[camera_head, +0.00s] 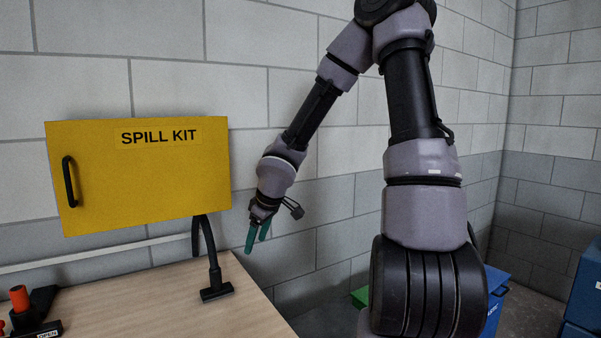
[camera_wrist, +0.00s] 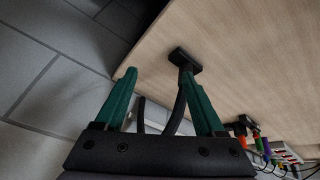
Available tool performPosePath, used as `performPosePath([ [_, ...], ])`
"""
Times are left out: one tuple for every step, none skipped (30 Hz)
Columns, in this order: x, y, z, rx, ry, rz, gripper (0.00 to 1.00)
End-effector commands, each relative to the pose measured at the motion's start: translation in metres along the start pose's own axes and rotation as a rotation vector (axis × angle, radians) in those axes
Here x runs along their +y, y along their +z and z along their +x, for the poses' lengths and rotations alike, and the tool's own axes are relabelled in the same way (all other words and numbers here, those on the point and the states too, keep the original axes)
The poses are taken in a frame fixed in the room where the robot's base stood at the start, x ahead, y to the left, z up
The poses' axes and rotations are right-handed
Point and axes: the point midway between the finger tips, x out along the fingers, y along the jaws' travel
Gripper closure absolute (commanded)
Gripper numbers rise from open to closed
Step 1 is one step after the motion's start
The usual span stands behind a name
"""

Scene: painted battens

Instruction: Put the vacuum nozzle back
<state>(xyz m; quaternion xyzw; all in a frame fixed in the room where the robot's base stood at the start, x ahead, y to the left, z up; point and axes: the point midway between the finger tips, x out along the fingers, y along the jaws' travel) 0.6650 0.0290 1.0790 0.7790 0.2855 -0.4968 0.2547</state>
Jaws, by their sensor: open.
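The black vacuum nozzle (camera_head: 216,290) rests on the wooden table near its right edge, with its hose (camera_head: 209,240) rising behind it toward the underside of the yellow cabinet. In the wrist view the nozzle (camera_wrist: 185,60) lies on the table beyond my fingertips, and its hose runs back between the fingers. My gripper (camera_head: 257,236), with green fingers, hangs in the air to the right of the nozzle and above it. It is open and empty in the wrist view (camera_wrist: 162,82). No holder for the nozzle can be made out.
A yellow spill kit cabinet (camera_head: 140,175) with a black handle hangs on the wall above the table (camera_head: 180,310). A black item with an orange-red knob (camera_head: 20,298) sits at the table's left. Coloured tools (camera_wrist: 255,138) show in the wrist view. Blue and green bins stand right.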

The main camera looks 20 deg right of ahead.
Motion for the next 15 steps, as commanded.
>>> performPosePath([
  [0.009,0.006,-0.012,-0.031,0.053,0.028,0.29],
  [0.014,0.011,-0.019,-0.05,0.081,0.053,0.29],
  [0.02,0.017,-0.029,-0.072,0.118,0.088,0.29],
  [0.024,0.021,-0.037,-0.085,0.144,0.113,0.29],
  [0.028,0.025,-0.045,-0.098,0.17,0.141,0.29],
  [0.033,0.029,-0.057,-0.111,0.203,0.178,0.29],
  [0.036,0.033,-0.066,-0.119,0.226,0.208,0.29],
  [0.038,0.036,-0.075,-0.125,0.248,0.237,0.29],
  [0.041,0.041,-0.088,-0.13,0.276,0.278,0.29],
  [0.042,0.044,-0.098,-0.133,0.295,0.31,0.29],
  [0.043,0.047,-0.107,-0.133,0.313,0.344,0.29],
  [0.044,0.05,-0.12,-0.131,0.333,0.386,0.29],
  [0.044,0.053,-0.13,-0.128,0.347,0.421,0.29],
  [0.043,0.055,-0.14,-0.121,0.359,0.454,0.29],
  [0.042,0.059,-0.153,-0.112,0.372,0.5,0.29],
])
